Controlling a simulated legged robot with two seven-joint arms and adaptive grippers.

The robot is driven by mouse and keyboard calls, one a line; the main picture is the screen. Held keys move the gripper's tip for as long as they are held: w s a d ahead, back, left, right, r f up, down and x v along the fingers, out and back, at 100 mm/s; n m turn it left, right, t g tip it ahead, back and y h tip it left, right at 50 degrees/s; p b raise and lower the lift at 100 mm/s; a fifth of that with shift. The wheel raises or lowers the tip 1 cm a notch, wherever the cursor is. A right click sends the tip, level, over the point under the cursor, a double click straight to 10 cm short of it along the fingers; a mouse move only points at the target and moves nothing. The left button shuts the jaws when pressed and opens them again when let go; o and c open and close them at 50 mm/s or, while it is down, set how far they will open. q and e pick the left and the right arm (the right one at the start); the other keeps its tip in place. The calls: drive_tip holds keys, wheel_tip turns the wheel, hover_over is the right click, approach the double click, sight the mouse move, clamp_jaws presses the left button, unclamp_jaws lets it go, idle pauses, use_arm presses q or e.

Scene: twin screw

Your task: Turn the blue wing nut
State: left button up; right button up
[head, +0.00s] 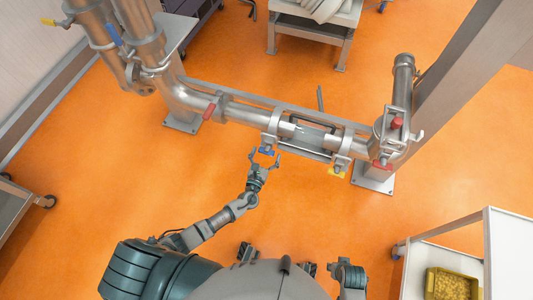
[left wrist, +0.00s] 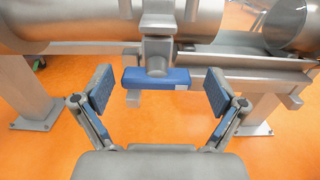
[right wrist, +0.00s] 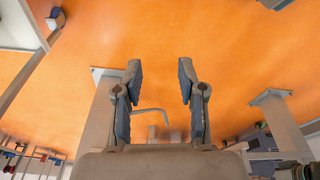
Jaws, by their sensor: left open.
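The blue wing nut (head: 266,152) sits on the front of a clamp on the horizontal steel pipe. In the left wrist view the wing nut (left wrist: 140,78) lies crosswise under the clamp's bracket. My left gripper (head: 265,159) is open just in front of it. In the left wrist view the left gripper's fingers (left wrist: 160,91) stand one on each side of the wing nut, with gaps and no visible contact. My right gripper (right wrist: 159,66) is open and empty in its wrist view, with orange floor beyond. I cannot make out its fingers in the head view.
The pipe (head: 250,115) stands on metal feet. A yellow wing nut (head: 337,172) is on a second clamp to the right, and red handles (head: 210,111) are on the pipework. A cart with a yellow crate (head: 430,284) stands at lower right.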

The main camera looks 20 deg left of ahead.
use_arm(q)
drive_tip(key=shift+a, duration=0.15)
drive_tip(key=shift+c, duration=0.5)
drive_tip(key=shift+a, duration=0.15)
drive_tip(key=c, duration=1)
drive_tip(key=shift+c, duration=0.2)
use_arm(e)
drive_tip(key=shift+s+a+f, duration=0.15)
drive_tip(key=shift+s+a, duration=0.05)
drive_tip(key=shift+s, duration=0.05)
